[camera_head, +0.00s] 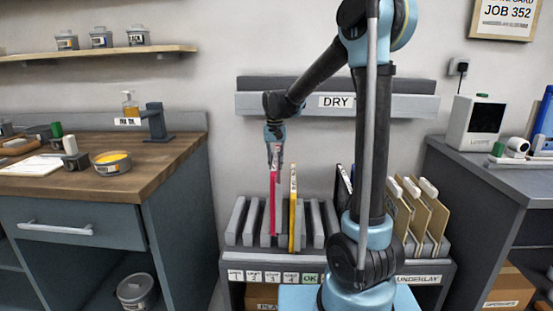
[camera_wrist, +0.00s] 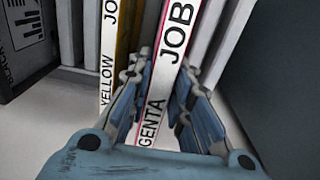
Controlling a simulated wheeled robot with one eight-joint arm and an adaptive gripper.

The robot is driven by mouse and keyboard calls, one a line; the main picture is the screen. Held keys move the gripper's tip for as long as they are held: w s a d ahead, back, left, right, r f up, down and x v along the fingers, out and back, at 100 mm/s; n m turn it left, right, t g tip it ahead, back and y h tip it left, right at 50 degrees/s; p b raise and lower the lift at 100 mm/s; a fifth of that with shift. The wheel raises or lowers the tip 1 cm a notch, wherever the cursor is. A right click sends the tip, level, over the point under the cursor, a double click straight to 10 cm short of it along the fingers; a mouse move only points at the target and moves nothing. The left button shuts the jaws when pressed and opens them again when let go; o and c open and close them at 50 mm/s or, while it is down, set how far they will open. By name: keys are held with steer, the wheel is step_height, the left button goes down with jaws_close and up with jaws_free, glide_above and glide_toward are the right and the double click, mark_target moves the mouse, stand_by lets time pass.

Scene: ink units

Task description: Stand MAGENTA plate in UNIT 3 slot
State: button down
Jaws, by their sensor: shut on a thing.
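The magenta plate (camera_head: 272,205) stands upright among the grey dividers of the slotted rack (camera_head: 238,222), in line with the label 3 (camera_head: 272,277). I cannot tell whether its lower edge rests on the slot floor. My gripper (camera_head: 275,163) is shut on the plate's upper end from above. In the wrist view the magenta plate (camera_wrist: 170,55) shows its white lettered edge between my fingers (camera_wrist: 160,95). The yellow plate (camera_head: 293,208) stands just right of it, above label 4, and lies left of it in the wrist view (camera_wrist: 109,45).
Beige boards (camera_head: 412,212) stand in the underlay rack to the right, partly behind my arm. A grey shelf marked DRY (camera_head: 400,105) hangs above the rack. A wooden counter (camera_head: 165,150) is at left, a grey cabinet (camera_head: 500,175) at right.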

step_height(320, 180, down, 8)
stand_by(0.8)
steer(key=shift+f, duration=0.3)
stand_by(0.8)
steer(key=c, duration=1.4)
jaws_free()
steer(key=shift+f, duration=0.1)
steer(key=shift+o, duration=0.2)
step_height(320, 180, up, 12)
steer(key=shift+a, duration=0.1)
steer(key=shift+r, duration=2.5)
